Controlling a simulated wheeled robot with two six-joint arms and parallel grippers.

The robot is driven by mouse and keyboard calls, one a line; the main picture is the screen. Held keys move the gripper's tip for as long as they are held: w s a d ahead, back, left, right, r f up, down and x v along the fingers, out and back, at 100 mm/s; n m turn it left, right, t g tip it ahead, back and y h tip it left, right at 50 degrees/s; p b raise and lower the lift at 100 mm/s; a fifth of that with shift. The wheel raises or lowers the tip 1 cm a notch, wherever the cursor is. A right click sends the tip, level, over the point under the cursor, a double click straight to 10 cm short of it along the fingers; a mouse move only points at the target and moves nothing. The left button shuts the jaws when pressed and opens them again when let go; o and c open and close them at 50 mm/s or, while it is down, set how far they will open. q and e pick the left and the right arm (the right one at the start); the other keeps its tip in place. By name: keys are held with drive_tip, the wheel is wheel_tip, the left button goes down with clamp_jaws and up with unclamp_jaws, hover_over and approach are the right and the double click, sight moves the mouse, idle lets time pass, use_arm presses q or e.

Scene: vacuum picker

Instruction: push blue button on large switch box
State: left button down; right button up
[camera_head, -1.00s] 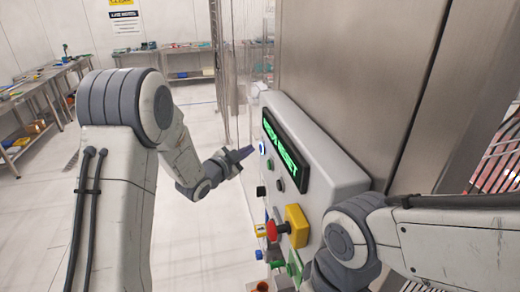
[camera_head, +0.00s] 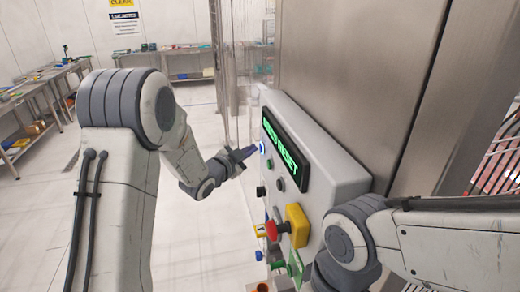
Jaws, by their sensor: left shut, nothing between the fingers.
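The large switch box (camera_head: 330,165) is a pale grey panel on the steel cabinet, right of centre. It has a dark display with green letters, the end of which reads RESET. The blue button (camera_head: 262,147) shows as a small blue-lit ring near the box's far upper end, left of the display. My left gripper (camera_head: 249,150) is shut and empty, with its dark fingertips pointing at the blue button. The tips are at or very close to it; I cannot tell whether they touch. My right arm lies across the box's near side, and its gripper is out of view.
Below the display, the box carries small black buttons, a red emergency knob (camera_head: 272,230) on a yellow housing (camera_head: 297,225), and a green part (camera_head: 295,266). Workbenches (camera_head: 40,110) stand at the far left and back. The floor (camera_head: 205,245) left of the box is clear.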

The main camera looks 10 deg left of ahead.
use_arm(q)
drive_tip(key=shift+w+d, duration=0.15)
drive_tip(key=shift+d, duration=0.15)
idle(0.5)
drive_tip(key=shift+s+a+b, duration=0.3)
drive_tip(key=shift+a+b, duration=0.05)
drive_tip(key=shift+a, duration=0.35)
drive_tip(key=shift+a, duration=0.1)
drive_tip(key=a, duration=0.1)
drive_tip(key=s+a, duration=0.1)
drive_tip(key=a, duration=0.1)
drive_tip(key=s+a, duration=0.1)
drive_tip(key=shift+a, duration=0.2)
idle(0.5)
